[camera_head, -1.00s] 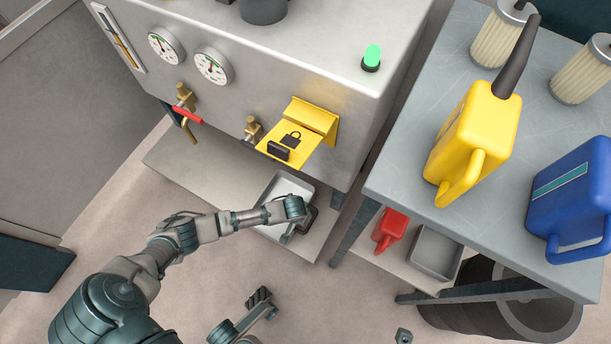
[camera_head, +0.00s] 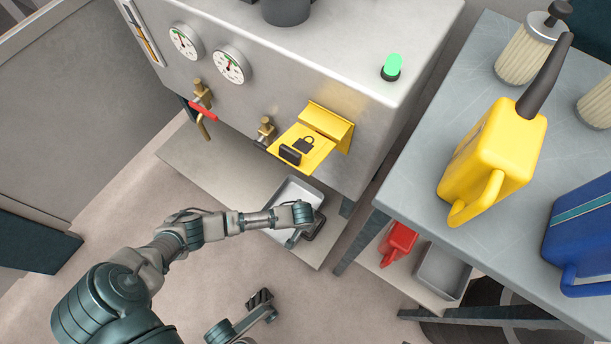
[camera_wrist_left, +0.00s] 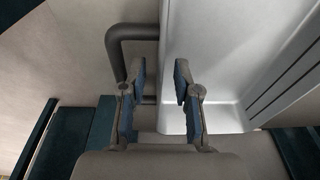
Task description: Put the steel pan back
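The steel pan (camera_head: 291,188) is a shallow grey tray on the low shelf under the machine. In the left wrist view its bright side wall and floor (camera_wrist_left: 230,45) fill the right half. My left gripper (camera_head: 304,232) is at the pan's near end, partly covering it. In the left wrist view my left gripper (camera_wrist_left: 159,76) has its two fingers apart, with the pan's left edge showing between them. Whether they touch the pan, I cannot tell. A dark bent bar (camera_wrist_left: 122,45) is beside the left finger. My right gripper (camera_head: 262,303) is low over the floor; its finger gap is unclear.
Above the pan a yellow flap (camera_head: 303,148) with a padlock mark juts from the machine (camera_head: 370,50). The table (camera_head: 480,70) at right holds a yellow can (camera_head: 490,150) and a blue can (camera_head: 585,235). Its lower shelf holds a red can (camera_head: 398,241) and a grey tray (camera_head: 443,272).

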